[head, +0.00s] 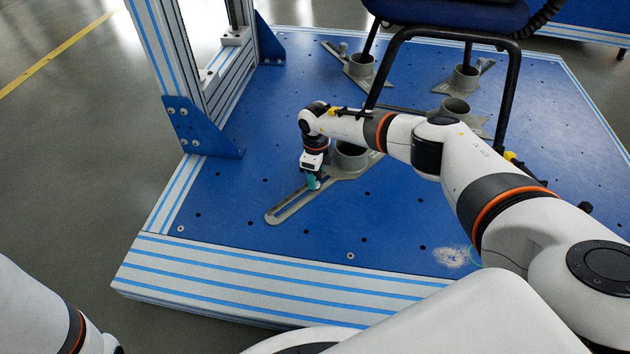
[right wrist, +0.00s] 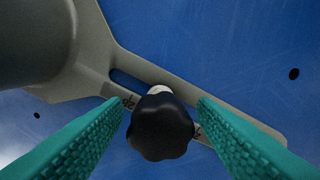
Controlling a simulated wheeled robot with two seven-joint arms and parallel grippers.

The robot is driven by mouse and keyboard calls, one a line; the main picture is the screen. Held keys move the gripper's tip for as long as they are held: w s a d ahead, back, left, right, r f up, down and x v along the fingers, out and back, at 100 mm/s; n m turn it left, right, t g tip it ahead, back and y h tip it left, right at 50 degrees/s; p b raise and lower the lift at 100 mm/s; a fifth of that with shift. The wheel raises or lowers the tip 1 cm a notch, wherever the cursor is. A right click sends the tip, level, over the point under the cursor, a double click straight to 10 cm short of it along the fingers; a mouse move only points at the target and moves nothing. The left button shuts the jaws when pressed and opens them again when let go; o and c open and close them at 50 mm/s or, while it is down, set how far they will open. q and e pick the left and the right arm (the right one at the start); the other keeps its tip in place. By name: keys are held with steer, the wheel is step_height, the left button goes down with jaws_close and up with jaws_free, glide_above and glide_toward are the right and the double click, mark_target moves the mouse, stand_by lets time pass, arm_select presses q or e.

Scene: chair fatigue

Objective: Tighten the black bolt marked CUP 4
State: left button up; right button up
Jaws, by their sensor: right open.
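A black lobed bolt head (right wrist: 160,128) sits over the slot of a grey bracket arm (right wrist: 240,118) in the right wrist view. Dark marking on the bracket beside it is mostly hidden and I cannot read it. My right gripper (head: 314,182) is open, with its teal fingers on either side of the bolt head and a small visible gap at each side. In the head view the gripper hides the bolt, at the slotted arm (head: 287,209) of the nearest cup (head: 350,155). My left gripper is out of view.
The chair's black frame (head: 512,95) stands over the blue plate (head: 220,205), to the right of the gripper. Other cup brackets (head: 362,65) (head: 464,78) stand behind. A blue and aluminium upright (head: 196,125) rises at left. The plate's front is clear.

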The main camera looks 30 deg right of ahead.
steer(key=shift+f+n+b, duration=0.1)
steer(key=shift+n+b, duration=0.35)
steer(key=shift+n, duration=0.35)
steer(key=shift+n+b, duration=0.35)
steer(key=shift+n, duration=0.85)
jaws_close()
steer(key=shift+r+m+p, duration=0.3)
steer(key=shift+m+p, duration=0.6)
steer(key=shift+m, duration=0.2)
steer(key=shift+f+m+p, duration=0.2)
steer(key=shift+m+p, duration=0.2)
steer(key=shift+m, duration=0.5)
jaws_free()
